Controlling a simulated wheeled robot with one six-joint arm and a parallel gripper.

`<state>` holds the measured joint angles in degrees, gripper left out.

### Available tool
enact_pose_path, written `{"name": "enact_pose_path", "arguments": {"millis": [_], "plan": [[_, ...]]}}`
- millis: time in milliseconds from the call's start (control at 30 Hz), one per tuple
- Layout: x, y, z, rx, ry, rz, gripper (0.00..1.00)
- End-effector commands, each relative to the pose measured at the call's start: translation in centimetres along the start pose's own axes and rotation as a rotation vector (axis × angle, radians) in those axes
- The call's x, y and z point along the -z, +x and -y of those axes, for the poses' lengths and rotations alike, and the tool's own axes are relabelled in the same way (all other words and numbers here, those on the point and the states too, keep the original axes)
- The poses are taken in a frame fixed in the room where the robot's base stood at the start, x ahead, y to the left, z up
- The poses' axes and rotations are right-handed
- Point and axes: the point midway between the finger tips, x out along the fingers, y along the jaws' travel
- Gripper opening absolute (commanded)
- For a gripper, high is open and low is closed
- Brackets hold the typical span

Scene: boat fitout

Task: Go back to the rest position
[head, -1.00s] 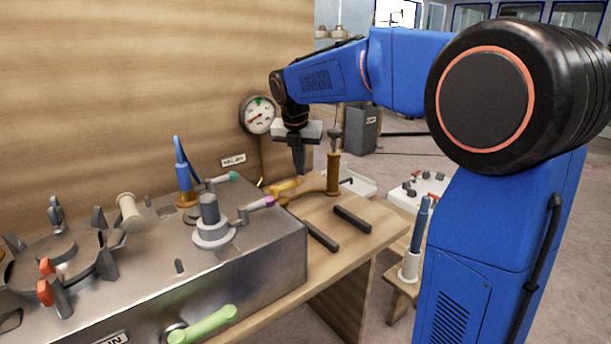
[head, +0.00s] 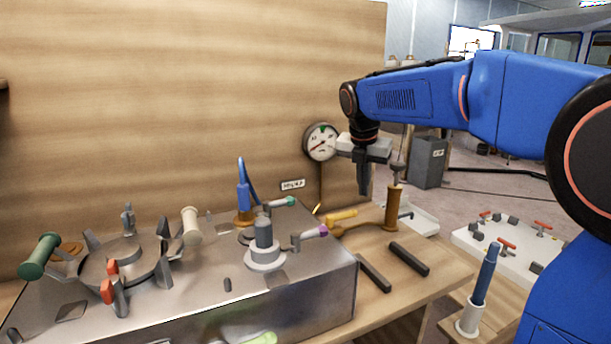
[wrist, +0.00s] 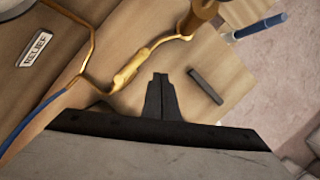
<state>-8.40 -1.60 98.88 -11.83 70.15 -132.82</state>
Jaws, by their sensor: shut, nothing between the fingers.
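My gripper (head: 364,190) points down above the right end of the wooden bench, near the dial gauge and the upright brown handle (head: 392,208). Its fingers are together with nothing between them. In the wrist view the closed fingers (wrist: 160,80) show over the bench top, between the yellow-handled tool (wrist: 130,68) and a dark bar (wrist: 205,86). The fingers appear clear of the bench.
The pressure gauge (head: 321,142) is on the wooden panel just left of my gripper. A metal box (head: 310,300) with valves and clamps fills the left. A blue-handled tool (head: 485,275) stands in a white holder at lower right. Open floor lies behind, beside a grey cabinet (head: 428,162).

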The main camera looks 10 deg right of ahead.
Motion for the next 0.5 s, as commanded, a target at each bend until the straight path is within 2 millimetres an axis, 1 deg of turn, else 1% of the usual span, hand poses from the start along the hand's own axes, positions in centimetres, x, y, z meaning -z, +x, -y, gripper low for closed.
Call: {"name": "enact_pose_path", "arguments": {"millis": [67, 167, 300, 367, 500], "plan": [[0.9, -0.4, 1.1, -0.009, 0.077, 0.001, 0.00], [2.6, -0.8, 3.1, -0.023, 0.239, -0.001, 0.00], [5.7, -1.1, 6.2, -0.049, 0.516, -0.011, 0.00], [7.0, -1.1, 7.5, -0.060, 0.634, -0.015, 0.00], [10.2, -0.9, 10.4, -0.082, 0.912, -0.034, 0.00]]}}
